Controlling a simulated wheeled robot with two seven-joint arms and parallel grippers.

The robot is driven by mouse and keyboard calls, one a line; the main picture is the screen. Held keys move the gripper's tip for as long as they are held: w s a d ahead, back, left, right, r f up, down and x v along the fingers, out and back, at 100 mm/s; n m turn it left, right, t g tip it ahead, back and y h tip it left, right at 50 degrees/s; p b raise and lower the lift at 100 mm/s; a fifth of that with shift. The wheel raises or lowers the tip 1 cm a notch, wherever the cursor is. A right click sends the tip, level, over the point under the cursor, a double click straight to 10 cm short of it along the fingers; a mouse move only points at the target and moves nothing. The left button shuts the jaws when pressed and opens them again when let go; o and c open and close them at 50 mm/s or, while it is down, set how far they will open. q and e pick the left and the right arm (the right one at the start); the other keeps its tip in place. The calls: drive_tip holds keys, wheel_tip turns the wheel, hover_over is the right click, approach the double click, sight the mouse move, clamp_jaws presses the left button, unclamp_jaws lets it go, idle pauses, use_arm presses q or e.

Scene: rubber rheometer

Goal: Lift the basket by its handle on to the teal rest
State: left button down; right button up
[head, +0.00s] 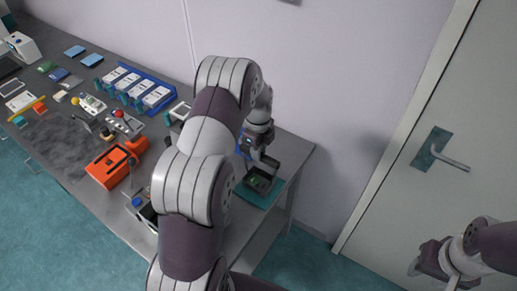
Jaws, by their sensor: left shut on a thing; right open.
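A small dark basket (262,184) with something green inside is at the right end of the bench, over the teal rest (260,199). I cannot tell whether its base touches the rest. My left gripper (262,157) is above the basket and shut on its handle (271,162). My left arm crosses the middle of the view and hides part of the bench. My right gripper (428,268) is open and empty at the lower right, away from the bench, in front of the door.
The grey bench (292,150) runs along the wall. An orange device (108,168), a blue tray (150,93) of white packs and several small instruments stand left of my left arm. A grey door (460,120) with a handle (437,152) is at right. Open floor lies below it.

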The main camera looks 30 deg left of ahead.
use_arm(q)
drive_tip(key=shift+f, duration=0.1)
drive_tip(key=c, duration=0.9)
unclamp_jaws()
drive_tip(key=shift+r+b, duration=0.25)
drive_tip(key=shift+b, duration=0.05)
wheel_tip(320, 180, up, 6)
drive_tip(key=shift+w+r+b, duration=0.1)
drive_tip(key=shift+b, duration=1.05)
wheel_tip(320, 180, up, 6)
drive_tip(key=p, duration=0.4)
